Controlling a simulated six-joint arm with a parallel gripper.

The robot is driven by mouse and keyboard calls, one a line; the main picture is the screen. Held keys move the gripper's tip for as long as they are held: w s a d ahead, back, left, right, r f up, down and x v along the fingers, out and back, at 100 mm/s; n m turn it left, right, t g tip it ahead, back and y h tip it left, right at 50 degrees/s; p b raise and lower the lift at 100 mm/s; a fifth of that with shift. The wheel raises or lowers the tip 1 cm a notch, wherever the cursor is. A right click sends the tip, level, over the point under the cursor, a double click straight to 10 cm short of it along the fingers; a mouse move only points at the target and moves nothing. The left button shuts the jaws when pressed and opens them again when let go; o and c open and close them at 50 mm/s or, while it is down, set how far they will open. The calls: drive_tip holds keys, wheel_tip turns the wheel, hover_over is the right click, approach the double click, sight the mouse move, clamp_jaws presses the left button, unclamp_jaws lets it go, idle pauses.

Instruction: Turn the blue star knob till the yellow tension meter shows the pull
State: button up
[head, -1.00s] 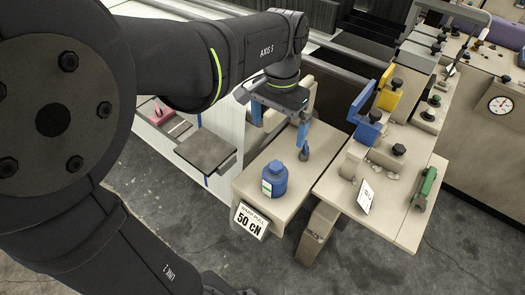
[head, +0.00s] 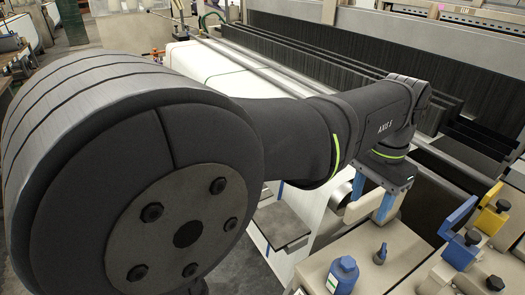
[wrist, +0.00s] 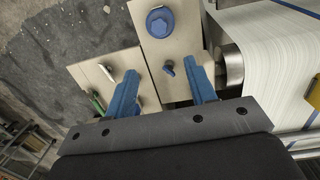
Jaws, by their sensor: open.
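My gripper (head: 372,198) has two blue fingers, apart with nothing between them, above a beige block (head: 402,262). On the block a small dark blue knob (head: 380,255) stands near the fingers. In the wrist view this knob (wrist: 168,68) shows between the fingertips, apparently not held. Its star shape is too small to confirm. A larger blue bottle-like piece (head: 342,275) with a pale label stands beside it; from above it is a round blue top (wrist: 159,21). A yellow bracket (head: 492,222) stands at right. I cannot tell whether it is the tension meter; no reading is visible.
A blue bracket (head: 459,222) with dark knobs stands left of the yellow one. A dark flat plate (head: 281,224) lies left of the block. Loom frames (head: 345,70) fill the back. White cloth (wrist: 270,65) is close right of my gripper in the wrist view.

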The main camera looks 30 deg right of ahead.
drive_tip(key=n, duration=1.8)
approach(348, 262)
drive_tip(key=shift+s+a+t+h, duration=0.3)
drive_tip(key=shift+a+h, duration=0.1)
drive_tip(key=shift+f, duration=4.05)
drive_tip(key=c, duration=0.7)
